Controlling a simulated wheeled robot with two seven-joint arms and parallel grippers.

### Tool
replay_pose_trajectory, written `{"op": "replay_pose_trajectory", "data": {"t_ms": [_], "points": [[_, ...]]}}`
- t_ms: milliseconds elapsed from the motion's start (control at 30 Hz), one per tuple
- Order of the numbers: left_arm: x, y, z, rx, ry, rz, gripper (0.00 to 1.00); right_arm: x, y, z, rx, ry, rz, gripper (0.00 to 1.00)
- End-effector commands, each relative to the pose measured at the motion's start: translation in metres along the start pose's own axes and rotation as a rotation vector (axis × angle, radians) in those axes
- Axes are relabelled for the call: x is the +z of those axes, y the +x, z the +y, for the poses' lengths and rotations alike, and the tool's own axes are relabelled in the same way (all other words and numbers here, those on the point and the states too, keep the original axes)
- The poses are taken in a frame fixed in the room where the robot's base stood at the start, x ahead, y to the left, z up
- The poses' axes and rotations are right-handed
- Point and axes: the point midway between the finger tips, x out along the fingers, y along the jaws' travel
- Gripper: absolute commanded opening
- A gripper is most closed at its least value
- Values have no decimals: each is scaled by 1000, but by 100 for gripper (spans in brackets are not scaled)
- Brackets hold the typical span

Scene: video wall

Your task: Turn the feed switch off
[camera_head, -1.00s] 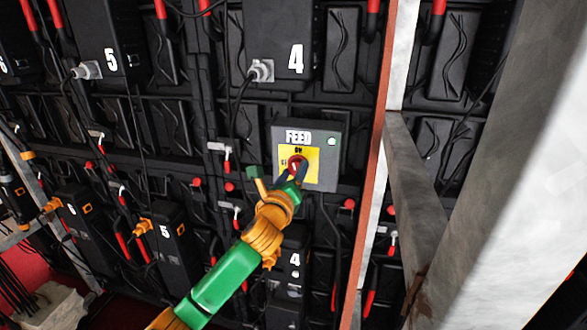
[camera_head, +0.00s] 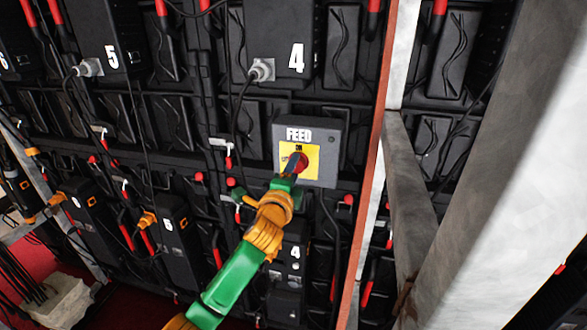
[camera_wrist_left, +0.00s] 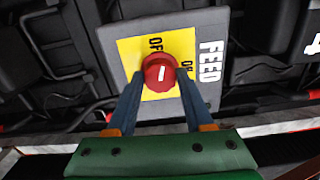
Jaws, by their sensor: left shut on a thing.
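The grey FEED box (camera_head: 334,165) hangs on the dark rear of the video wall, with a yellow plate (camera_head: 312,160) on its face. The red feed switch knob (camera_head: 301,160) sits on that plate. My left gripper (camera_head: 294,167) is shut on the knob and hides part of it. In the left wrist view, one finger lies on each side of the knob (camera_wrist_left: 160,68). Its white mark runs upright, in line with the label starting "OF" above it. The other label, to the right, is partly covered. The small light (camera_head: 331,140) on the box is dark. My right gripper is out of view.
A post with an orange-red edge (camera_head: 376,150) stands just right of the box, with pale beams (camera_head: 490,200) beyond. A cable (camera_head: 240,110) hangs at the box's upper left. Numbered black units and red-handled levers surround it.

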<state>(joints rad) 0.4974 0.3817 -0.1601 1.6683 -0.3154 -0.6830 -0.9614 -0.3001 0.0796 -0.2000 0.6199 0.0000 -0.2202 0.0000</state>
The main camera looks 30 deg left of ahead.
Motion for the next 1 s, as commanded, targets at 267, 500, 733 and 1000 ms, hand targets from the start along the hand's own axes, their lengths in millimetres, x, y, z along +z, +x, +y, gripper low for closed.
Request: {"op": "replay_pose_trajectory", "data": {"t_ms": [267,500,733,1000], "points": [[0,0,1,3,-191,0,0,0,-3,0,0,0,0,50],[0,0,2,2,-290,0,0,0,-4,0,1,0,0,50],[0,0,2,3,-330,0,0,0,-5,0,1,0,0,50],[-1,0,2,4,-337,0,0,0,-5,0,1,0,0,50]]}}
